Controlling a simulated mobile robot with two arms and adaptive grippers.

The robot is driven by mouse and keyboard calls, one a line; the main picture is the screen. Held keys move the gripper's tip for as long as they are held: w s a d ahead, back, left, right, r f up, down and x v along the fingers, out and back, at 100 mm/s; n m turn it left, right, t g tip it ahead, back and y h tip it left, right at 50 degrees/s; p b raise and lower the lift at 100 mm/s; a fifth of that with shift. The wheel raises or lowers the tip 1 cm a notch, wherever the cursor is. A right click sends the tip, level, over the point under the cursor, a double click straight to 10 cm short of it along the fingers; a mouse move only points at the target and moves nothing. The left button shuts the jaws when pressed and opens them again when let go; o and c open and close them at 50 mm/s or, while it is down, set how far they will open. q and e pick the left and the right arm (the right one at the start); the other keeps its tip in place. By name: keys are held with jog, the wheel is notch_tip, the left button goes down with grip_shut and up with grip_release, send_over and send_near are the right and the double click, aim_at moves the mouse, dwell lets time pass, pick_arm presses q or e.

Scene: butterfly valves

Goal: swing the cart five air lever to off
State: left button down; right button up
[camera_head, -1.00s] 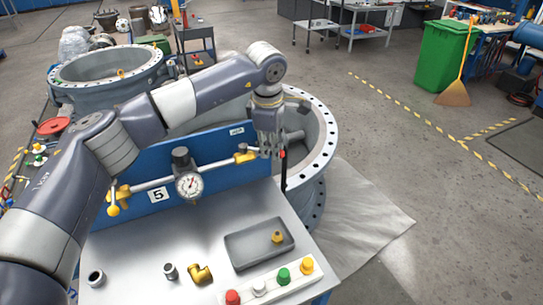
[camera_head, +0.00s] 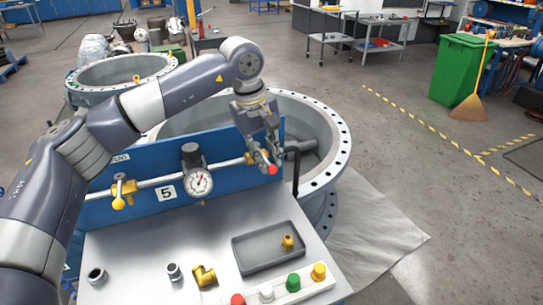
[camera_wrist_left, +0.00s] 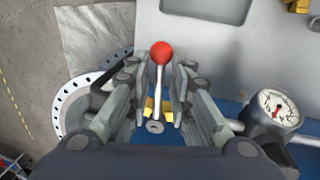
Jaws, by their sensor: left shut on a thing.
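Cart five's blue panel (camera_head: 222,182) bears a "5" plate, a pipe and a round gauge (camera_head: 198,182). At the pipe's right end a brass valve (camera_head: 250,158) carries a lever with a red knob (camera_head: 271,169). My left gripper (camera_head: 266,152) is shut on this lever, with the knob sticking out past the fingertips. In the left wrist view the lever (camera_wrist_left: 159,85) lies between the two fingers (camera_wrist_left: 158,98), the red knob (camera_wrist_left: 161,52) toward the tray side and the brass valve behind. The lever points out from the pipe toward the bench top. My right gripper is out of view.
The bench top (camera_head: 140,265) holds a grey tray (camera_head: 240,256) with a brass piece, loose fittings and a strip of coloured buttons (camera_head: 293,279). A yellow-handled valve (camera_head: 118,190) sits at the pipe's left. A large flanged ring (camera_head: 338,165) stands close behind.

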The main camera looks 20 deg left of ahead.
pick_arm(q)
jog(key=shift+s+a+r+m, duration=0.1)
jog(key=shift+a+m, duration=0.1)
jog(key=shift+m, duration=0.2)
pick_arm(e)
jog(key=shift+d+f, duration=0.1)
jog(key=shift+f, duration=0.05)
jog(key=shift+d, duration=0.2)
pick_arm(q)
jog(key=c, duration=1.7)
grip_release()
jog(key=shift+a, duration=0.1)
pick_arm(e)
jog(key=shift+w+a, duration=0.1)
pick_arm(q)
notch_tip(320, 180, up, 12)
jog(key=s+a, duration=0.1)
jog(key=a, duration=0.1)
jog(key=shift+s, duration=0.25)
